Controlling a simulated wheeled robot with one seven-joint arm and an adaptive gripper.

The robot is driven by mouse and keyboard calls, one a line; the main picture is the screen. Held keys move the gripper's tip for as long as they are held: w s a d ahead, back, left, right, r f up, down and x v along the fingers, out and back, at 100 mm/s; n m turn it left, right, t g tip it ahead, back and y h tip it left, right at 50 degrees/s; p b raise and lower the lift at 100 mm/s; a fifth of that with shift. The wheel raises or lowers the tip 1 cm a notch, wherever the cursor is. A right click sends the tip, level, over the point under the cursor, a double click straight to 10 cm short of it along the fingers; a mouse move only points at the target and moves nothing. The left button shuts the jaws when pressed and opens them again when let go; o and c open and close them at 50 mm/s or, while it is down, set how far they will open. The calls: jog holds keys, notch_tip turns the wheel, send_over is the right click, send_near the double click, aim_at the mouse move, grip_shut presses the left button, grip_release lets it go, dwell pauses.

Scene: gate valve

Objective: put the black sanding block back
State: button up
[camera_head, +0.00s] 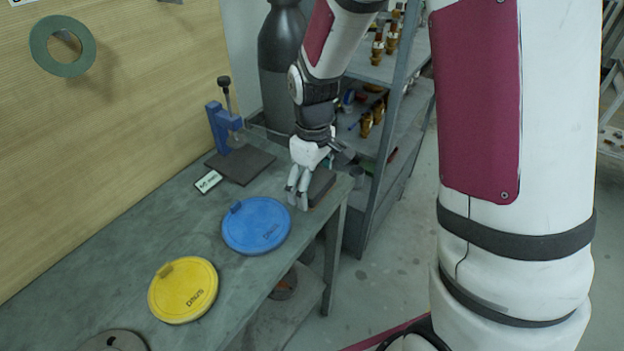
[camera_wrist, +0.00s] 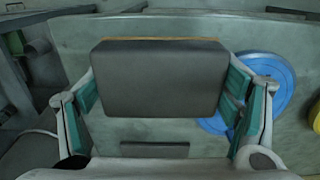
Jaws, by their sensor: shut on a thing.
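The black sanding block (camera_head: 321,186) is at the right end of the grey-green workbench (camera_head: 110,240), near the corner. In the wrist view the block (camera_wrist: 158,80) is a dark grey rectangle with a thin orange-brown edge along its far side. My gripper (camera_head: 298,196) points down at the block. In the wrist view my gripper (camera_wrist: 160,96) has a finger with teal pads on each side of the block, shut on its short ends. Whether the block touches the bench or is just above it, I cannot tell. The fingers hide part of it in the head view.
A blue disc (camera_head: 256,226) and a yellow disc (camera_head: 183,290) lie on the bench nearby. A blue press stand (camera_head: 226,130) on a dark base and a small white label (camera_head: 208,181) are behind. Shelving with brass fittings (camera_head: 366,124) stands beyond the bench's right end.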

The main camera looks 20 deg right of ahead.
jog(key=w, duration=0.3)
jog(key=w+d, duration=0.1)
jog(key=shift+w+d+f, duration=0.1)
jog(key=shift+w+f, duration=0.15)
jog(key=shift+w, duration=0.1)
jog(key=shift+f, duration=1.75)
jog(key=shift+f, duration=0.1)
jog(key=o, duration=1.5)
